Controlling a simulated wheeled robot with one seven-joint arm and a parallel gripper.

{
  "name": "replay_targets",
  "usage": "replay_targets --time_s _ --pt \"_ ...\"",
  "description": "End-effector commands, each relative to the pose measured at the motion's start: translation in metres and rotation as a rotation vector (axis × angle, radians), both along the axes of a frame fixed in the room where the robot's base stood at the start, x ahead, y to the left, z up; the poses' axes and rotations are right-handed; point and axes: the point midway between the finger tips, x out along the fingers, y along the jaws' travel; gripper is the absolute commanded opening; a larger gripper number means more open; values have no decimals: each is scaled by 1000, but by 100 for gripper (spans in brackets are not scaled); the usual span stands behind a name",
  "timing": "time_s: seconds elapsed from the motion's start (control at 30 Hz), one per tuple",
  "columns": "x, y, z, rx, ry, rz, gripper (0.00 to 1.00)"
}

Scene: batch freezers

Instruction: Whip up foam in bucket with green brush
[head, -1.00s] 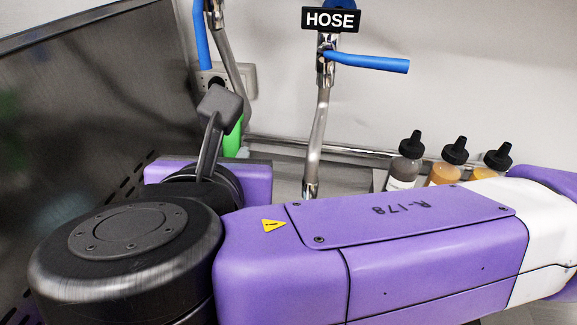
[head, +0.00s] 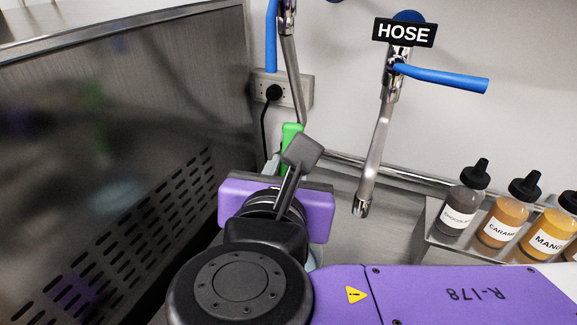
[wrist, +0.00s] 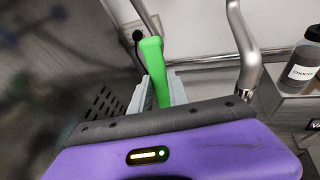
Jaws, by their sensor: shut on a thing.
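The green brush (head: 290,134) shows as an upright green handle behind my gripper in the head view. It also shows in the wrist view (wrist: 154,68), tilted a little, between the pale grey fingers of my gripper (wrist: 158,88). My gripper is shut on the handle. The brush's lower end is hidden by my gripper's purple body in both views. The bucket cannot be clearly made out; a small pale blue edge (head: 314,256) shows beside my wrist, and I cannot tell whether it is the bucket. No foam is in view.
A metal freezer side with vent slots (head: 130,210) stands close on the left. A metal tap (head: 375,145) with a blue lever hangs under the HOSE sign (head: 404,32). A metal rack (head: 433,235) of sauce bottles stands at the right. A wall socket (head: 290,88) is behind.

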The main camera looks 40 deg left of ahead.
Motion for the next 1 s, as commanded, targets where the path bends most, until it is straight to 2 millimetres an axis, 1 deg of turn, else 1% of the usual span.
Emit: replay_targets --time_s 0.03,0.33,1.0 --pt "2 0 -6 0 0 -1 0" --pt "12 3 -25 0 0 0 0" --pt "-3 -1 -72 0 1 0 0"
